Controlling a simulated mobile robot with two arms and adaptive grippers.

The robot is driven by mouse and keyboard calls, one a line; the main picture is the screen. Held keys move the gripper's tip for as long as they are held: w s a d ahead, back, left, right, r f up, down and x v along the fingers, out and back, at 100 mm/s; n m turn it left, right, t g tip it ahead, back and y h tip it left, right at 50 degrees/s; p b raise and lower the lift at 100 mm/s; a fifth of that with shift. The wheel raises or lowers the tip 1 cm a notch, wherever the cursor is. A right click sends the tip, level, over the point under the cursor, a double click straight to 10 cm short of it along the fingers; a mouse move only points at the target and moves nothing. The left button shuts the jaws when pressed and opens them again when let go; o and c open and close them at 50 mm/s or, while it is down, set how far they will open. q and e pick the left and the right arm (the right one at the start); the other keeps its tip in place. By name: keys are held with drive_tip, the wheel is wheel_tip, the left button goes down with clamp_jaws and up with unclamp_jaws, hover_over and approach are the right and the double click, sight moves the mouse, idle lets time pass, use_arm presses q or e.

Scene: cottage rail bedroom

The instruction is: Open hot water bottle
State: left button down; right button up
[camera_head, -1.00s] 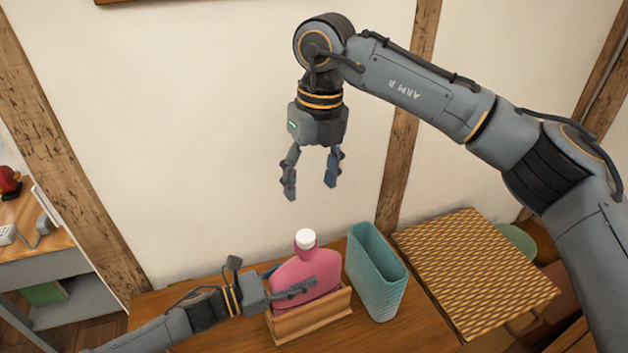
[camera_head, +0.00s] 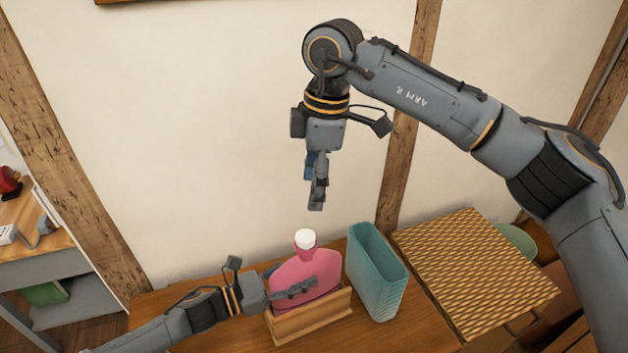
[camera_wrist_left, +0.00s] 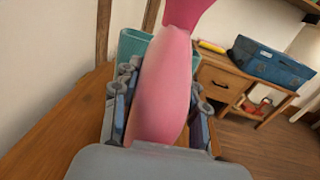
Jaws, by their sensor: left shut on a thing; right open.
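A pink hot water bottle (camera_head: 310,272) with a white cap (camera_head: 305,239) stands upright in a low wooden holder (camera_head: 313,317) on the table. My left gripper (camera_head: 300,289) is shut on the bottle's body from the left. In the left wrist view the pink body (camera_wrist_left: 163,90) sits between the two fingers, and the cap is out of frame. My right gripper (camera_head: 316,205) points down in the air above the cap, apart from it. It is seen edge-on, with its fingers overlapping, and is open and empty.
A teal open container (camera_head: 378,275) stands just right of the bottle. A woven-topped piece (camera_head: 475,270) is further right. The wooden table (camera_head: 420,335) has bare room at the front right. The wall (camera_head: 200,130) is close behind.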

sight(306, 235)
drive_tip(key=shift+m, duration=0.9)
drive_tip(key=f, duration=0.4)
drive_tip(key=a+f, duration=0.1)
drive_tip(key=f, duration=0.7)
drive_tip(key=shift+a, duration=0.2)
